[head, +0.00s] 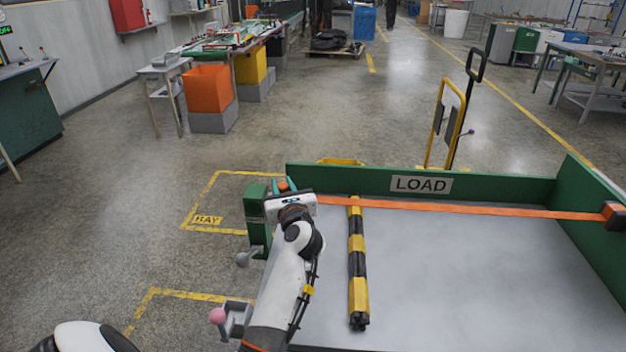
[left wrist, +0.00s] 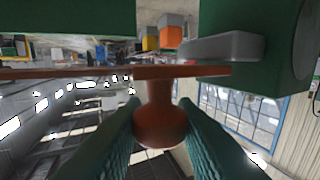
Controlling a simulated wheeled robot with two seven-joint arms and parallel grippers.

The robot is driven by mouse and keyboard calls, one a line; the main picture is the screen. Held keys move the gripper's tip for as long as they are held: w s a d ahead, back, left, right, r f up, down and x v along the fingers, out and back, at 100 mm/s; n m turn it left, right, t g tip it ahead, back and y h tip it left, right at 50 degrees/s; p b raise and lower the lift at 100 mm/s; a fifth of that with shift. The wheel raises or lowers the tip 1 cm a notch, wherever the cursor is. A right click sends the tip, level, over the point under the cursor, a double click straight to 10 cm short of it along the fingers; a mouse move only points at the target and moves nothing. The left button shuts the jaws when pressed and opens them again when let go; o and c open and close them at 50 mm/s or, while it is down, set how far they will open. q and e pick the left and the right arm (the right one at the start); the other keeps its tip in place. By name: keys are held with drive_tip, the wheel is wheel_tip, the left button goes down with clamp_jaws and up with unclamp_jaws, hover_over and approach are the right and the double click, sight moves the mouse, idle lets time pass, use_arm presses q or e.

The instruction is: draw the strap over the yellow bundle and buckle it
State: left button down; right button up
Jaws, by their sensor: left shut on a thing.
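The orange strap (head: 480,208) runs from a dark anchor (head: 614,215) on the right wall, along the far side of the bed, to my left gripper (head: 284,186). It crosses above the far end of the yellow bundle (head: 357,265), a yellow-and-black striped roll; I cannot tell whether they touch. In the left wrist view, the left gripper (left wrist: 160,125) is shut on the strap's orange-brown knob (left wrist: 160,130), with the strap (left wrist: 100,72) beyond. The green buckle post (head: 256,215) stands beside the gripper at the bed's left edge; my arm partly hides it. My right gripper is out of view.
The grey bed (head: 450,280) has a green back wall with a LOAD sign (head: 421,184) and a green right wall. A pink-knobbed lever (head: 218,315) stands at the left edge, near my arm. The bed right of the bundle is clear.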

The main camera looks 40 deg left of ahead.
use_arm(q)
drive_tip(key=shift+s+a, duration=0.4)
drive_tip(key=shift+a, duration=0.2)
drive_tip(key=shift+s+a, duration=0.35)
drive_tip(key=shift+a, duration=0.25)
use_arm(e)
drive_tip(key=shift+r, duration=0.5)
use_arm(q)
drive_tip(key=c, duration=1.4)
unclamp_jaws()
drive_tip(key=shift+o, duration=1.1)
drive_tip(key=shift+a+f, duration=0.1)
drive_tip(key=shift+a, duration=0.05)
